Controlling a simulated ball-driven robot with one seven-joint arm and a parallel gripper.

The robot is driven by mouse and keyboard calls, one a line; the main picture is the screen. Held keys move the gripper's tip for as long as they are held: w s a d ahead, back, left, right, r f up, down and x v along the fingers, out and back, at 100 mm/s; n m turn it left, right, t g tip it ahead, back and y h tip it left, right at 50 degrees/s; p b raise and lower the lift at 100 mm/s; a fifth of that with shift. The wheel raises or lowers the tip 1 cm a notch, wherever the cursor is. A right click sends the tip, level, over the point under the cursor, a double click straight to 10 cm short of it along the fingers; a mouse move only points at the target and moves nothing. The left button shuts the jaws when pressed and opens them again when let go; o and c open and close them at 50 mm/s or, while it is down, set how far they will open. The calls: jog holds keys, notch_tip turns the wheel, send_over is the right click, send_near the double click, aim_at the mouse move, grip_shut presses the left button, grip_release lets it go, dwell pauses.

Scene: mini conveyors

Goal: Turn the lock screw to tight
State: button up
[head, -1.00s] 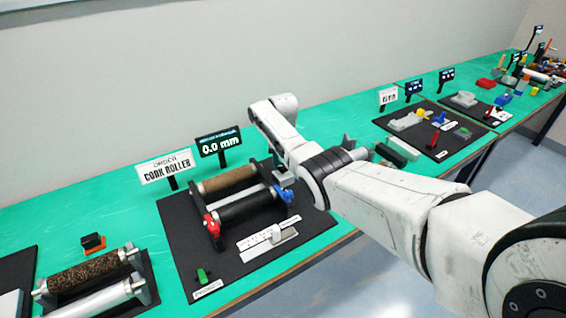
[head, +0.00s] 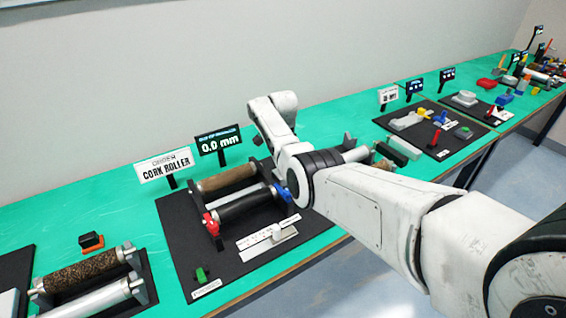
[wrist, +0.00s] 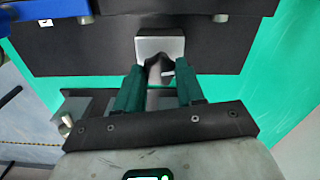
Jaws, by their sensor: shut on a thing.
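My gripper (wrist: 159,80) shows in the wrist view with its two teal fingers shut around a small grey part, which seems to be the lock screw (wrist: 155,72). It stands in front of a light grey block (wrist: 160,46) on a dark surface. The screw is partly hidden between the fingers, and I cannot tell how far it is turned. In the head view my arm hides the gripper and the screw. The black roller (head: 246,207), with a red end piece (head: 211,224) and a blue one (head: 284,193), lies left of my arm.
A brown cork roller (head: 227,178) lies behind the black one. A display (head: 219,141) reads 0.0 mm beside a CORK ROLLER sign (head: 164,170). A green part (head: 201,274) lies at the board's front. More rollers (head: 85,270) stand at left; other boards are at right.

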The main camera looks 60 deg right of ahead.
jog(key=shift+r+m, duration=0.1)
jog(key=shift+m, duration=0.8)
jog(key=o, duration=1)
jog(key=shift+o, duration=0.2)
notch_tip(320, 180, up, 11)
jog(key=b, duration=0.1)
dwell(0.3)
